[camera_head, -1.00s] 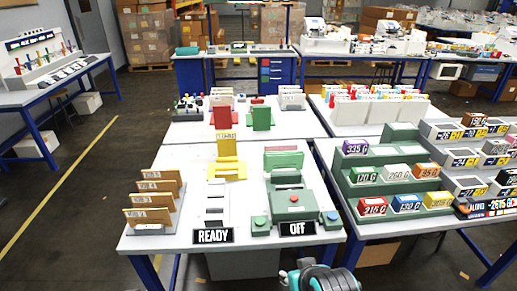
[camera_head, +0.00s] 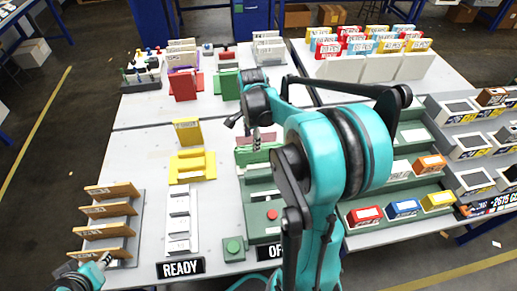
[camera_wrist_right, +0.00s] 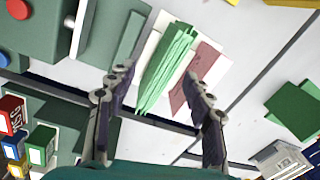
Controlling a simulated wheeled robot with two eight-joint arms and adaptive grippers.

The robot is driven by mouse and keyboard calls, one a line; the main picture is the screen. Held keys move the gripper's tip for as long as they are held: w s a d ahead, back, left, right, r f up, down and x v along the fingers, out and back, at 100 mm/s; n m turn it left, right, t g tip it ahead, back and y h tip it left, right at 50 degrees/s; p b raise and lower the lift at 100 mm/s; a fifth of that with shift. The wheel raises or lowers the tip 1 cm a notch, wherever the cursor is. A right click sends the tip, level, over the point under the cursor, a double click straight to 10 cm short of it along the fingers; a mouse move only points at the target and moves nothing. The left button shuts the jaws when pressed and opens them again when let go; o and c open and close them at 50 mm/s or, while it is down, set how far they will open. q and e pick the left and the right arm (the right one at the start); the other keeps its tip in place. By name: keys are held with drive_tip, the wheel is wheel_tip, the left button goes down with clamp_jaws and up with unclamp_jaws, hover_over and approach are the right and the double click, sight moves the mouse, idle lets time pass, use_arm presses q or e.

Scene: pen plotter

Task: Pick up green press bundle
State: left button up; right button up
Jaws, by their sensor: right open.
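The green press bundle (camera_head: 252,156) lies on the white table behind the green press (camera_head: 262,190), partly hidden by my right arm in the head view. In the right wrist view the bundle (camera_wrist_right: 168,62) is a stack of green strips on a pale base, with a dull pink piece beside it. My right gripper (camera_wrist_right: 160,82) is open, its two fingers spread to either side of the bundle and holding nothing. It also shows above the bundle in the head view (camera_head: 254,135). My left gripper (camera_head: 104,261) is at the lower left near the brown card rack; its jaws are unclear.
The brown card rack (camera_head: 108,212), yellow stand (camera_head: 192,165) and white slotted strip (camera_head: 180,220) stand left of the press. Red (camera_head: 183,86) and green (camera_head: 229,84) stands are farther back. Green shelves with coloured boxes (camera_head: 404,208) are at right.

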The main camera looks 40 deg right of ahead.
sight(259, 155)
drive_tip(key=d+m, duration=0.1)
drive_tip(key=d+f+m, duration=0.1)
drive_tip(key=shift+w+d+g+p, duration=0.2)
drive_tip(key=shift+d+g+p, duration=0.1)
drive_tip(key=shift+d, duration=0.1)
drive_tip(key=f, duration=0.1)
drive_tip(key=f+m+b, duration=0.1)
drive_tip(key=shift+d+f, duration=0.3)
drive_tip(key=shift+f, duration=0.05)
drive_tip(key=f, duration=0.2)
drive_tip(key=f+b, duration=0.2)
drive_tip(key=f, duration=0.1)
drive_tip(key=shift+w+d+f, duration=0.3)
drive_tip(key=shift+d+f, duration=0.05)
drive_tip(key=shift+r, duration=0.15)
clamp_jaws()
